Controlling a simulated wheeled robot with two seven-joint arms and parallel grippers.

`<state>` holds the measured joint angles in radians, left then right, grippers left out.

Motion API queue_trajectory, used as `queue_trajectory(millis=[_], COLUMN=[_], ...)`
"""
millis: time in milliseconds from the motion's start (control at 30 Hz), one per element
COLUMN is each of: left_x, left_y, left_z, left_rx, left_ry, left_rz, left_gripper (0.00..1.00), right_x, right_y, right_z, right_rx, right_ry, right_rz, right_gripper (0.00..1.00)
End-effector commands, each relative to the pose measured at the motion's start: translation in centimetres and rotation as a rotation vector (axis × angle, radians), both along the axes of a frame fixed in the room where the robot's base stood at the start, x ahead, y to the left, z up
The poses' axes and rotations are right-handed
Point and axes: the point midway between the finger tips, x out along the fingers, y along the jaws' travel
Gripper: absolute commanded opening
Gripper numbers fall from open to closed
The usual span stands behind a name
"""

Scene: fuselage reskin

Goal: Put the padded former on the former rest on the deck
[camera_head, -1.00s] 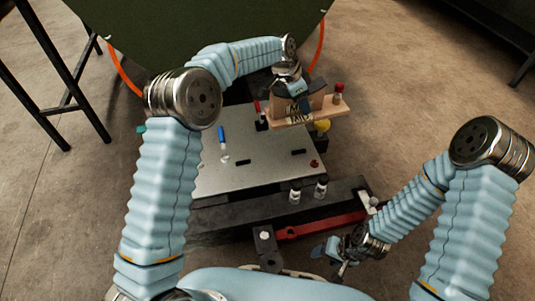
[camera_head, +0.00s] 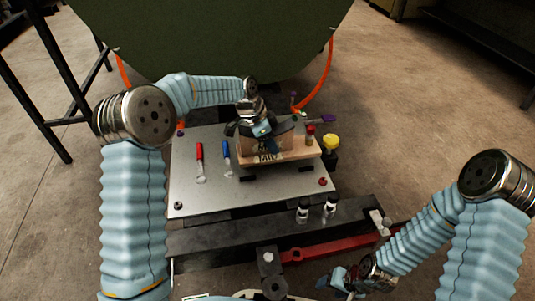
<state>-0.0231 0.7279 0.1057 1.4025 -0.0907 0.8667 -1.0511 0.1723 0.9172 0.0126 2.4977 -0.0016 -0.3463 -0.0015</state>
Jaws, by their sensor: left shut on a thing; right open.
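The padded former (camera_head: 287,154) is a pale wooden piece with dark lettering and a grey-brown curved pad. My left gripper (camera_head: 262,132) is shut on it from above, near its upper part. The former is over the right half of the grey deck plate (camera_head: 205,145), roughly level. Two short black bars, a left one (camera_head: 248,179) and a right one (camera_head: 306,169), show on the deck just in front of it; they may be part of the former rest. I cannot tell whether the former touches anything below. My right gripper (camera_head: 342,281) is open, low at the front right.
A red-handled tool (camera_head: 200,155) and a blue-handled tool (camera_head: 226,156) stand left of the former. A red-capped piece (camera_head: 310,135) and a yellow knob (camera_head: 331,142) are at its right. A green curved panel (camera_head: 215,35) rises behind.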

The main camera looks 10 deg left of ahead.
Motion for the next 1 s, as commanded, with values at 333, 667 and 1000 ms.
queue_trajectory(millis=[333,667,1000], left_x=[-0.4,-0.4,-0.4], left_y=[1.0,0.9,1.0], left_z=[-3.5,-4.2,-4.5], left_rx=[-0.002,-0.002,-0.001], left_ry=[0.000,-0.004,0.000], left_rz=[0.001,0.001,0.000], left_gripper=[0.00,0.00,0.75], right_x=[0.0,0.1,0.1], right_y=[0.0,0.0,0.0], right_z=[-0.9,-0.9,-1.1], right_rx=[0.000,0.000,0.000], right_ry=[-0.002,-0.002,-0.002], right_rz=[-0.001,-0.002,-0.002], right_gripper=[0.58,0.58,0.58])
